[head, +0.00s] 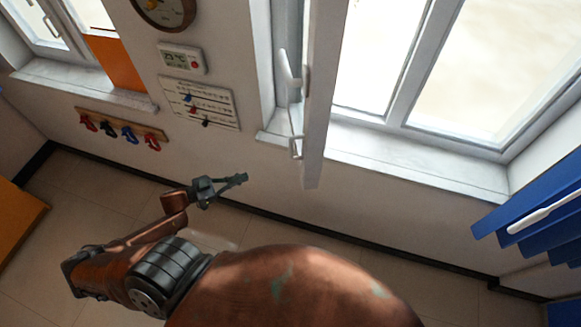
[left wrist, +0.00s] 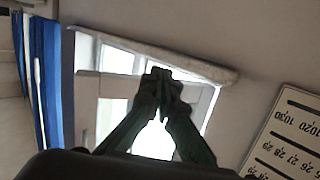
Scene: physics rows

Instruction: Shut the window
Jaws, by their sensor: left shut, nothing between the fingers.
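The window has a white sash (head: 320,110) swung into the room, seen nearly edge-on in the head view. Its light handle (head: 289,76) is on the sash's left side. The window's fixed frame (head: 408,70) and bright panes lie to the right. My left gripper (head: 243,179) is shut and empty, left of and apart from the sash's lower end. In the left wrist view its fingertips (left wrist: 162,74) meet in front of the window (left wrist: 112,90), hiding part of it. My right gripper is not in view.
A white sill (head: 420,165) runs below the window. Blue slatted curtain (head: 535,205) hangs at the right. A clock, thermostat (head: 182,60), chart (head: 200,103) and hook rack (head: 122,126) are on the wall at left. The floor below is clear.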

